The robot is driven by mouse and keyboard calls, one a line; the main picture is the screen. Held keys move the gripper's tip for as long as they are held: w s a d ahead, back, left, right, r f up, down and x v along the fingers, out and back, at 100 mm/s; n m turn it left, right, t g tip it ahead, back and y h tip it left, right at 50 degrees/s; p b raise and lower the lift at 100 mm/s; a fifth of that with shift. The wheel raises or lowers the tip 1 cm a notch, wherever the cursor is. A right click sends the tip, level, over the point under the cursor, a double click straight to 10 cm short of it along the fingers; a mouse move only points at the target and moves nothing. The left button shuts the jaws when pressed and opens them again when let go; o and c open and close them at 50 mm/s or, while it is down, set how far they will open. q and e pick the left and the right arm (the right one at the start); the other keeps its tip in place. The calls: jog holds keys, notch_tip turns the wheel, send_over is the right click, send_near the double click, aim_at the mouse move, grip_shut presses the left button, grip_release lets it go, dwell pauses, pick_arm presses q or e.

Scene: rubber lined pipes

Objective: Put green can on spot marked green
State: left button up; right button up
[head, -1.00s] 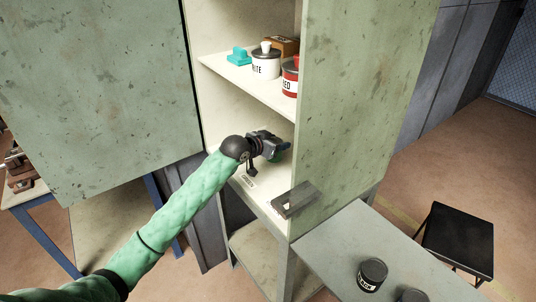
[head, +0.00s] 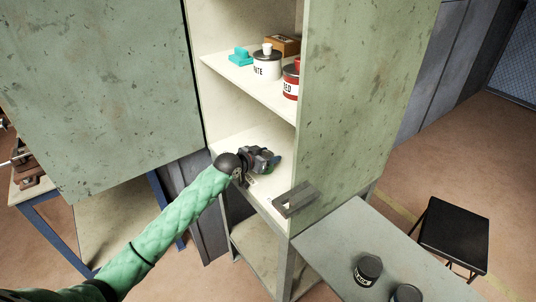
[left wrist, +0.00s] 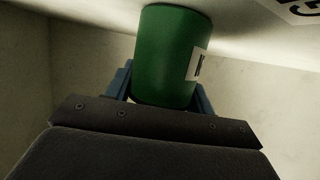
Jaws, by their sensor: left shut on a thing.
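My left gripper (head: 268,163) is inside the cabinet, over its middle shelf (head: 258,137). It is shut on the green can (left wrist: 168,55), which fills the middle of the left wrist view between the two blue fingers. The can has a white label on one side. In the head view the can is mostly hidden behind the gripper. A white marking with dark lettering (left wrist: 297,9) lies on the shelf surface in the left wrist view, beside the can and only partly in frame. I cannot tell whether the can touches the shelf. My right gripper is not in view.
The upper shelf holds a white can (head: 267,66), a red can (head: 291,82), a teal object (head: 240,55) and a brown box (head: 284,44). The open cabinet door (head: 365,100) stands to the right. Dark cans (head: 368,270) stand on the grey table (head: 345,236).

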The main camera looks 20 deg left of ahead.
pick_arm(q)
jog(key=o, duration=1.2)
jog(key=shift+f, duration=0.1)
jog(key=shift+o, duration=0.3)
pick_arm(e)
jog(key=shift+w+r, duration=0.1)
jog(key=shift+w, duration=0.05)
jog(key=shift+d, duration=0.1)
pick_arm(q)
jog(key=shift+s+a, duration=0.1)
jog(key=shift+s, duration=0.1)
jog(key=shift+s+a+r+b, duration=0.15)
jog(key=shift+s+r+b, duration=0.05)
jog(key=shift+s+b, duration=0.15)
jog(key=b+v, duration=0.3)
jog(key=v, duration=0.7)
jog(key=shift+s+r, duration=0.25)
jog(key=shift+s, duration=0.1)
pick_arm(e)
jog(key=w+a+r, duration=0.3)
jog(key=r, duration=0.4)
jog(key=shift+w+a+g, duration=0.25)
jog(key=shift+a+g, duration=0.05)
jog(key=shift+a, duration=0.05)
pick_arm(q)
jog(key=shift+a, duration=0.15)
